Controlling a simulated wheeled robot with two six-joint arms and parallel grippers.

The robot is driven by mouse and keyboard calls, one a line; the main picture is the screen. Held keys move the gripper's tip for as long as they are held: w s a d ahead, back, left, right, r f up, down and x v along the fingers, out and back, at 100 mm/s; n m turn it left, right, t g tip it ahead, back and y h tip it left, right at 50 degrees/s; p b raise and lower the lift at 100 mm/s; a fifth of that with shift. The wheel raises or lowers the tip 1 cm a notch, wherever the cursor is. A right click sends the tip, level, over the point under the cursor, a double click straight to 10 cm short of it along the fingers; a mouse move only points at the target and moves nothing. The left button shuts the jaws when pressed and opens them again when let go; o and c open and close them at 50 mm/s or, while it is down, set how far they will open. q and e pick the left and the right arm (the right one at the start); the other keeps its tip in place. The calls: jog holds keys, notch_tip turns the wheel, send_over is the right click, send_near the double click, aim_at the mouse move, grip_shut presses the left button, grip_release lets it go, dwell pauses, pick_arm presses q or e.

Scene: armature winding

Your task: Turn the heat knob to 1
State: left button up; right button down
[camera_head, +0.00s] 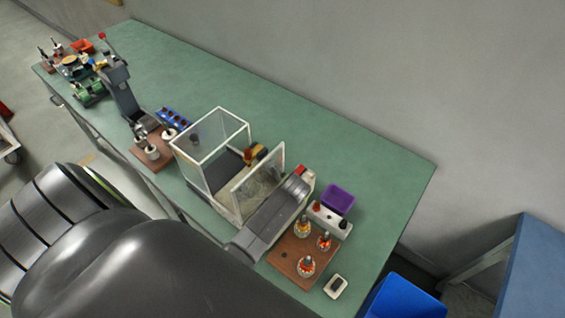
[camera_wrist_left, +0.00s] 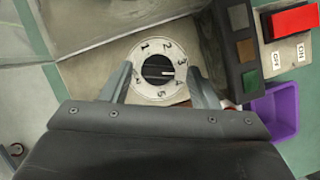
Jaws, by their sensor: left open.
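In the left wrist view the black heat knob (camera_wrist_left: 157,68) sits on a round white dial (camera_wrist_left: 146,86) numbered 1 to 5. Its white mark points right, between 3 and 4. My left gripper (camera_wrist_left: 160,70) is open, with one finger on each side of the dial's near part. I cannot tell whether the fingers touch the knob. In the head view my grey left gripper (camera_head: 274,215) is at the front of the glass-sided box (camera_head: 212,135) and hides the dial. My right gripper is not in view.
A red switch (camera_wrist_left: 294,22) with ON and OFF labels is right of the dial. A purple bin (camera_head: 338,198) and a brown board (camera_head: 290,262) with several wound parts stand to the right. The green table (camera_head: 330,140) is clear behind the box.

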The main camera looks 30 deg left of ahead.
pick_arm(q)
jog(key=shift+s+r, duration=0.15)
jog(key=shift+s, duration=0.05)
jog(key=shift+c, duration=0.6)
jog(key=c, duration=0.9)
jog(key=shift+o, duration=0.2)
jog(key=shift+w+n, duration=0.1)
jog(key=shift+n, duration=0.2)
jog(key=n, duration=0.1)
jog(key=n+g, duration=0.1)
jog(key=n, duration=0.1)
jog(key=shift+w+d+n+g+y, duration=0.1)
jog(key=shift+w+n+g+y, duration=0.2)
jog(key=shift+n, duration=0.1)
jog(key=n+g, duration=0.1)
jog(key=n, duration=0.3)
jog(key=shift+w+n+g, duration=0.15)
jog(key=shift+n+g, duration=0.15)
jog(key=shift+g, duration=0.1)
jog(key=n, duration=0.2)
jog(key=n+g+h, duration=0.1)
jog(key=n, duration=0.1)
jog(key=shift+w+a, duration=0.15)
jog(key=shift+a, duration=0.05)
jog(key=shift+w+a+n+g+h, duration=0.1)
jog(key=shift+n+g+h, duration=0.5)
jog(key=shift+n, duration=1.2)
